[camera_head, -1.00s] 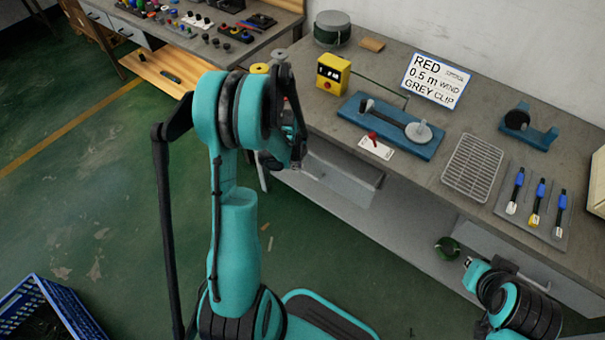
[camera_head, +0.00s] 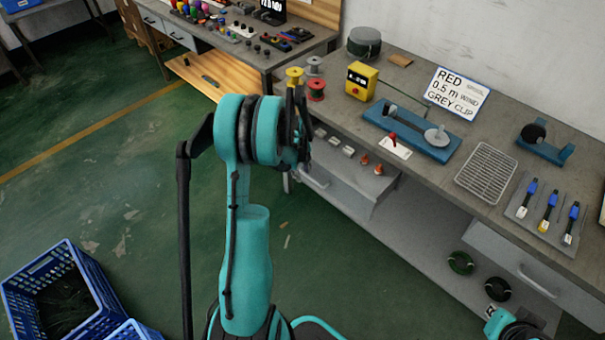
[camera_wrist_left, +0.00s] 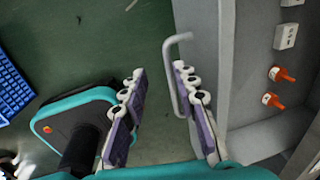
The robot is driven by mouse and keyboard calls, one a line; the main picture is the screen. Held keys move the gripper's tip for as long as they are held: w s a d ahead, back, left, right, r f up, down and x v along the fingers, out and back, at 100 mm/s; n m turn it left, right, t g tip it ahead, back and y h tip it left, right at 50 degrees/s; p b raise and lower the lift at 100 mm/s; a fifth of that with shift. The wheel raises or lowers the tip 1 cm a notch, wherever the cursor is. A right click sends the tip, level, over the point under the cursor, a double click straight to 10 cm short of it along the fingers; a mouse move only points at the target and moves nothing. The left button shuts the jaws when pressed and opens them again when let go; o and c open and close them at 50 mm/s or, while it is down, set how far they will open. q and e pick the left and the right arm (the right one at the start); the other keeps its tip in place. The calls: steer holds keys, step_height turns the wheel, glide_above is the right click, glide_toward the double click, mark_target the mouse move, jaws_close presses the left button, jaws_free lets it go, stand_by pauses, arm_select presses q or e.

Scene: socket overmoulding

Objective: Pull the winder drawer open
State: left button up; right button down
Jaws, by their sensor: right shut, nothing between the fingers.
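The grey winder drawer (camera_head: 345,190) under the bench stands pulled out, with small white and orange parts in it. Its front also shows in the left wrist view (camera_wrist_left: 208,70), with a pale bar handle (camera_wrist_left: 173,85). My left gripper (camera_head: 301,150) is at the drawer's left end. In the left wrist view its fingers (camera_wrist_left: 158,82) are apart. The right finger overlaps the handle, seemingly on its drawer side, and the other is well clear to the left. Contact with the bar cannot be told. My right gripper (camera_head: 491,313), low at the right, is shut and empty.
A second drawer (camera_head: 512,262) with a handle sits closed at the right of the bench. Dark coils (camera_head: 460,262) lie on the lower shelf. Blue crates (camera_head: 85,290) stand on the floor at lower left. The green floor before the drawer is clear.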

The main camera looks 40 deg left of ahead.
arm_select(q)
step_height(320, 180, up, 11)
steer(key=s, duration=0.1)
steer(key=shift+s, duration=0.4)
